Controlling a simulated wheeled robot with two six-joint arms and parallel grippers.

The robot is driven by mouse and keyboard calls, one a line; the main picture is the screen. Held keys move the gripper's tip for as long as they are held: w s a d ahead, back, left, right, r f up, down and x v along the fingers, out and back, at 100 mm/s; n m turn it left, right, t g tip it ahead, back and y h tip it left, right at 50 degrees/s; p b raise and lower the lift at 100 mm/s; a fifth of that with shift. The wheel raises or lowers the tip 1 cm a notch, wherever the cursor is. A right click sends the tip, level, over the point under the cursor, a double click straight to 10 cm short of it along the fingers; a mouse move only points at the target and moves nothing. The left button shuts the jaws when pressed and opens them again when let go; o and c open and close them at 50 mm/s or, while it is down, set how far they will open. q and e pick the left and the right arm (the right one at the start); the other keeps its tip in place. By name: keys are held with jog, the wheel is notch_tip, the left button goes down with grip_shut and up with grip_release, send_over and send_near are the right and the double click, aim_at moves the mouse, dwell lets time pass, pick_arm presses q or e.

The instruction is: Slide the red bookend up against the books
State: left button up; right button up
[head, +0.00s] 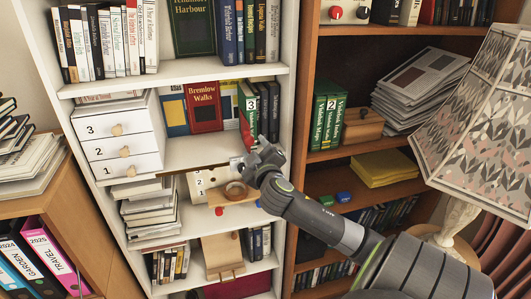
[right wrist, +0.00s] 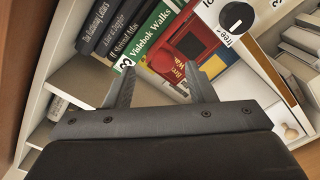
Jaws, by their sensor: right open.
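The red bookend (head: 244,134) stands on the middle shelf of the white bookcase, just left of the green book with a 3 (head: 248,104). Darker books (head: 268,108) stand to the right of it. My right gripper (head: 248,160) is at the shelf's front edge, below and in front of the bookend, and hides its lower part. In the right wrist view the open fingers (right wrist: 158,72) point toward the red bookend (right wrist: 207,32) and the green book (right wrist: 150,45). Nothing is held. I cannot tell whether bookend and book touch. My left gripper is out of view.
A face-out red book (head: 203,107) stands to the left on the same shelf, beyond it white drawers (head: 118,132). The shelf (head: 195,152) is bare between. A brown bookcase (head: 300,90) is on the right, with a patterned lamp (head: 480,110) in front.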

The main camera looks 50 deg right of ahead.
jog(key=b+v, duration=0.2)
jog(key=v, duration=0.8)
jog(key=shift+f, duration=0.1)
